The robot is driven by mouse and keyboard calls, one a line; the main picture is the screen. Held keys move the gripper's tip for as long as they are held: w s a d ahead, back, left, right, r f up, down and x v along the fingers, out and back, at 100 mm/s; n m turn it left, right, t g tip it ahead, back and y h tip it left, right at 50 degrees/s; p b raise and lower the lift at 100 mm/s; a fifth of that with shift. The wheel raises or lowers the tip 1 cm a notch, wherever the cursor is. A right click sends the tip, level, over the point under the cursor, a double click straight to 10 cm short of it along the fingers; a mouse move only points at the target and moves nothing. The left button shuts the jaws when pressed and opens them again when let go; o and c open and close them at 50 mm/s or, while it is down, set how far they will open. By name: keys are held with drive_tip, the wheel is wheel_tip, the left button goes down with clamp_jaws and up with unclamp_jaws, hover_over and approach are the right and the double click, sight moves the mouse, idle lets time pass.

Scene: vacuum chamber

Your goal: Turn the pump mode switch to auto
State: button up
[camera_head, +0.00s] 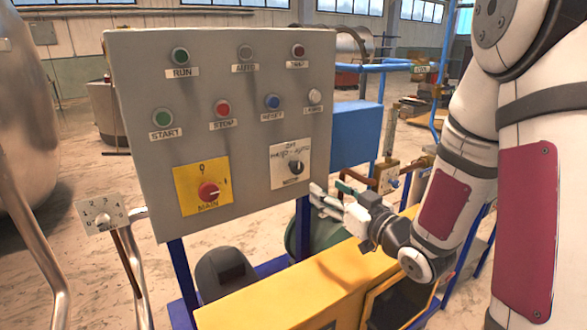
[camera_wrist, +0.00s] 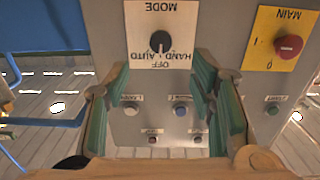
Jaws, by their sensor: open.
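The pump mode switch (camera_head: 296,167) is a black round knob on a white plate labelled OFF, HAND, AUTO and MODE, at the lower right of the grey control panel (camera_head: 215,85). In the wrist view the panel is upside down and the mode switch (camera_wrist: 160,43) is at top centre. Which position its pointer marks is too small to tell. My gripper (camera_head: 322,200) is open and empty, below and right of the switch and apart from it. In the wrist view its two green-padded fingers (camera_wrist: 160,110) stand wide apart, lower in the picture than the knob.
A red MAIN switch (camera_head: 208,190) on a yellow plate is left of the mode switch. Several buttons and lamps sit above. A yellow housing (camera_head: 300,285) is below the panel. A blue box (camera_head: 355,135) and blue pipes are behind at right.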

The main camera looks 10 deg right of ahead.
sight(299, 170)
drive_tip(key=x, duration=1.3)
drive_tip(key=shift+w+a+r+b, duration=0.1)
drive_tip(key=shift+w+b, duration=0.25)
drive_tip(key=shift+w, duration=0.05)
drive_tip(key=shift+c, duration=0.5)
drive_tip(key=c, duration=1.1)
